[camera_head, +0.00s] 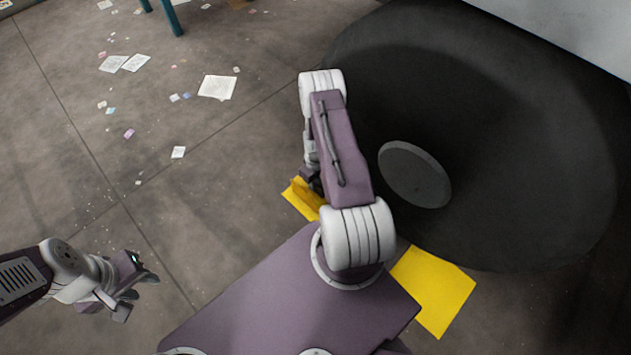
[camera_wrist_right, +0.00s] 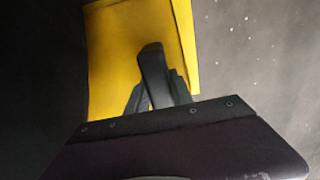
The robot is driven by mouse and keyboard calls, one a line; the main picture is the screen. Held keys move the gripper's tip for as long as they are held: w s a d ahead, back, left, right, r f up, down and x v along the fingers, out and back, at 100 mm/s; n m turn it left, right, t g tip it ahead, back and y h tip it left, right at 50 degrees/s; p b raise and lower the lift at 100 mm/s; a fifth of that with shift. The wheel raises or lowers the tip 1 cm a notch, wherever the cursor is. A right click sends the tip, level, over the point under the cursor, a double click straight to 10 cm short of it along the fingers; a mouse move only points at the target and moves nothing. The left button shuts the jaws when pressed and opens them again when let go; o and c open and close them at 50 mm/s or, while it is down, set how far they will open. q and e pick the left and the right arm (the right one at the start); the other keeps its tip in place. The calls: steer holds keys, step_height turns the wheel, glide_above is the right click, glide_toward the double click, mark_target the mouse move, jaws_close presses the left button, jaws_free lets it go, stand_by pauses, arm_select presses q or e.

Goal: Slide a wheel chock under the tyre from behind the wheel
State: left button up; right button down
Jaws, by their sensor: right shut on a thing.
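The big dark tyre (camera_head: 500,120) with a grey hub disc (camera_head: 414,174) fills the right of the head view. A yellow wheel chock (camera_head: 304,200) is at the tyre's left side, partly hidden behind my right arm. My right gripper (camera_head: 311,180) is shut on this chock, which also shows in the right wrist view (camera_wrist_right: 115,50) beyond the dark fingers (camera_wrist_right: 153,75). Whether the chock touches the tyre is hidden. A second yellow chock (camera_head: 434,288) lies at the tyre's lower edge. My left gripper (camera_head: 136,288) is open and empty at lower left, away from the tyre.
Scattered papers (camera_head: 217,87) lie on the grey concrete floor at upper left. Teal legs (camera_head: 170,17) stand at the top edge. A pale panel (camera_head: 570,25) overhangs the tyre at upper right. The floor left of the held chock is open.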

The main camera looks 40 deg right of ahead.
steer(key=shift+f, duration=0.1)
steer(key=c, duration=1)
jaws_free()
steer(key=shift+f, duration=0.1)
steer(key=shift+c, duration=0.2)
step_height(320, 180, up, 9)
steer(key=p, duration=0.6)
steer(key=shift+r+p, duration=0.2)
steer(key=shift+p, duration=0.1)
steer(key=shift+f, duration=0.15)
